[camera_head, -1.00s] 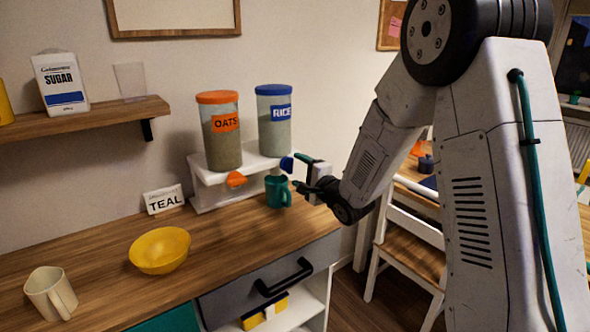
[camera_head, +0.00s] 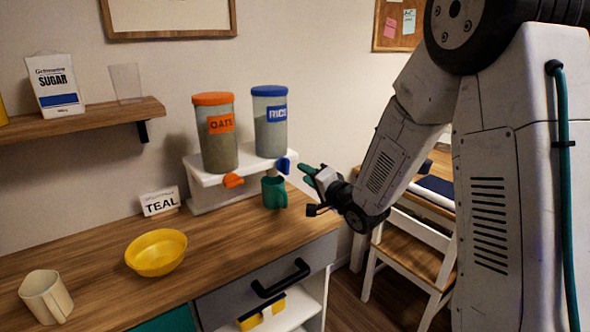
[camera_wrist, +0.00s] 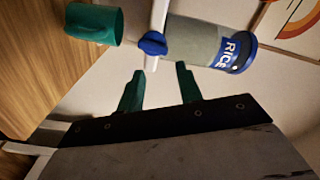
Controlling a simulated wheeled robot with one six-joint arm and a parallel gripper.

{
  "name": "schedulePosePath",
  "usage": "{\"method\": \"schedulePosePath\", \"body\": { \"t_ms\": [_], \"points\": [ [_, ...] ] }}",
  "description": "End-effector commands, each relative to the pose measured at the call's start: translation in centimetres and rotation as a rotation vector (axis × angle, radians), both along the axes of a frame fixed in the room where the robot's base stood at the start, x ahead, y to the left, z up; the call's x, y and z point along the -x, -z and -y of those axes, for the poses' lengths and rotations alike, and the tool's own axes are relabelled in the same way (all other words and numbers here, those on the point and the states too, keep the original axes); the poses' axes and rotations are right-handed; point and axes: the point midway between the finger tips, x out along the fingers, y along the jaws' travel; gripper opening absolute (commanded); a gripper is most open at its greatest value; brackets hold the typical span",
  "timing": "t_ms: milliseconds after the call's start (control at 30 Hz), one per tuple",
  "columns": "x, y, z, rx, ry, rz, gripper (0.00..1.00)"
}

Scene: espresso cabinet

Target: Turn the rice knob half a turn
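The rice dispenser (camera_head: 269,131) is a clear canister with a blue lid and blue RICE label on a white stand. Its blue knob (camera_head: 283,166) is at the stand's front right; it also shows in the wrist view (camera_wrist: 153,43). A teal mug (camera_head: 274,191) stands upright below the knob; its contents cannot be seen. My gripper (camera_head: 304,175), with teal fingers, is just right of the knob and apart from it. In the wrist view the fingers (camera_wrist: 160,68) are spread and empty, with the knob beyond the gap between their tips.
The oats dispenser (camera_head: 219,146) with an orange knob (camera_head: 233,181) stands left of the rice on the white stand (camera_head: 203,194). A chair (camera_head: 411,252) is at the right.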

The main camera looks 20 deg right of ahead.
Motion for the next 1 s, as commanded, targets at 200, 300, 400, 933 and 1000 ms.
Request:
{"method": "schedulePosePath", "body": {
  "t_ms": [200, 300, 400, 933, 1000],
  "points": [
    [0.3, -0.3, -0.1, 0.571, 0.002, 0.181, 0.35],
    [0.3, -0.2, -0.1, 0.775, 0.002, 0.244, 0.35],
    [0.4, -0.2, -0.1, 0.913, 0.001, 0.287, 0.35],
    [-5.0, -0.1, -1.9, 1.011, 0.001, 0.320, 0.35],
    [-5.8, -0.1, -2.2, 1.011, 0.001, 0.319, 0.35]
  ]
}}
